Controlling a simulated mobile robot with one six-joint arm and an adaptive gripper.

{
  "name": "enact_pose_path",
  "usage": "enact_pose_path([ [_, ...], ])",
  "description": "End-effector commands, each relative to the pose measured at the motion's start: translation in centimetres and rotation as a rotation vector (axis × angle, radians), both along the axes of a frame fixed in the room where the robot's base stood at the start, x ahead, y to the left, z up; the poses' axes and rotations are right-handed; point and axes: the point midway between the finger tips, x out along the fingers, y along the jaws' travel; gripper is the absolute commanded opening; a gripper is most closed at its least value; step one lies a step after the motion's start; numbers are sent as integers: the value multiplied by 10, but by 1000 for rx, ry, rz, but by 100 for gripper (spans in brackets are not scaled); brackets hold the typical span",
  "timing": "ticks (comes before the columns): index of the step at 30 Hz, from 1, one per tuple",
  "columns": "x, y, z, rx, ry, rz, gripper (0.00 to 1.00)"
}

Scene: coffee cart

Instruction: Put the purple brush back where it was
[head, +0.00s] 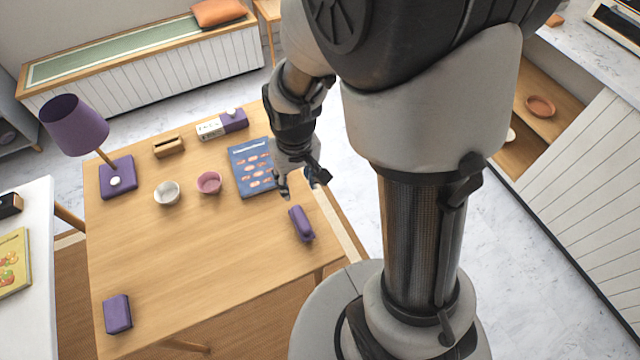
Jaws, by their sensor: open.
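A purple elongated object (301,223), which looks like the brush, lies on the wooden table (200,245) near its right edge. My gripper (303,184) is open and appears empty. It is just above the brush in the picture, beside the lower right corner of a blue illustrated book or board. The gripper and the brush look apart; the exact height of the gripper is hard to tell. A second purple block (117,314) sits at the table's near left corner; its kind is unclear.
The blue book (251,167), a pink bowl (208,183), a white bowl (166,193), a wooden holder (168,147), a purple-and-white box (222,124) and a purple lamp (75,125) occupy the far half of the table. Its near middle is clear.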

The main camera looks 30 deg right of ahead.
Motion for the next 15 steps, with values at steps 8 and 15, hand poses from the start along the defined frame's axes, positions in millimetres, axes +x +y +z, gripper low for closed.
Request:
enact_pose_path([
  [8,-49,0,120,-1,-158,-1,43],
  [15,-109,-1,177,-1,-272,-2,43],
])
